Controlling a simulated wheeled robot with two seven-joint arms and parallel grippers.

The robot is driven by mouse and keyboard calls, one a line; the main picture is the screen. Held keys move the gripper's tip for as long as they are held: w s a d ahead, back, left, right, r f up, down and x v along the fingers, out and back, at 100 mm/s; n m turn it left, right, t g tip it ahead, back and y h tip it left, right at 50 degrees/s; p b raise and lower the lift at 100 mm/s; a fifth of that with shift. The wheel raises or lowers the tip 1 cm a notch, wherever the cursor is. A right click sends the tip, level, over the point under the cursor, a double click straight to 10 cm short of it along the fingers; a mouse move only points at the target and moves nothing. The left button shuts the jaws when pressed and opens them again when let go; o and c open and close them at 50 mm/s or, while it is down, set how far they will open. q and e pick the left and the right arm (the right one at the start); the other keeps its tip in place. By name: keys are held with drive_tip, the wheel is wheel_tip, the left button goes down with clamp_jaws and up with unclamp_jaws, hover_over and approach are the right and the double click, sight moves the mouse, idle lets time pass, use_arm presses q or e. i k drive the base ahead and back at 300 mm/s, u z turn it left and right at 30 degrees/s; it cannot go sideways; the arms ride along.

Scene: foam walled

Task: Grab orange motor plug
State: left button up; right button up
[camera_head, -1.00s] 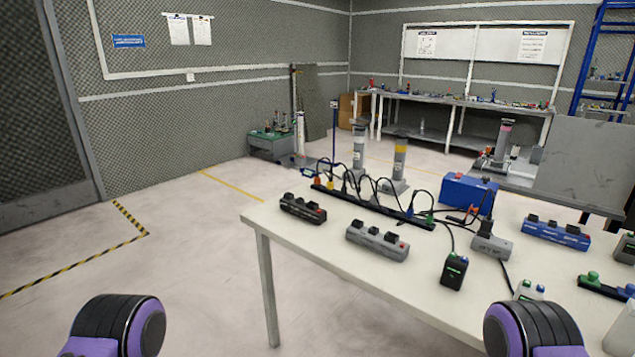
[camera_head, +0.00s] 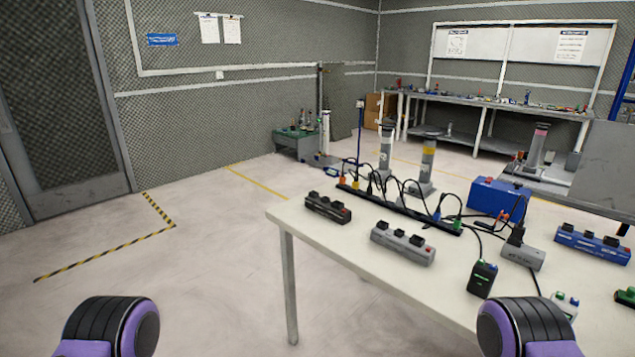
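A small orange plug (camera_head: 355,183) sits in the far left part of a long black power strip (camera_head: 400,208) on the white table (camera_head: 375,275). Beside it on the strip are a yellow plug (camera_head: 342,180), several black plugs with looping cables, a blue one and a green plug (camera_head: 457,224). I cannot tell for certain which coloured plug is the motor plug. Rounded purple and black parts of my arms show at the bottom left and bottom right. Neither gripper's fingers are in view.
On the table are a black block (camera_head: 327,209), a grey block (camera_head: 402,243), a black charger (camera_head: 482,278), a grey adapter (camera_head: 522,256), a blue box (camera_head: 498,198) and a blue strip (camera_head: 592,244). Grey cylinders (camera_head: 427,165) stand behind the strip. The floor left of the table is clear.

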sight(343, 181)
drive_tip(key=u, duration=1.2)
drive_tip(key=i, duration=2.35)
drive_tip(key=z, duration=3.05)
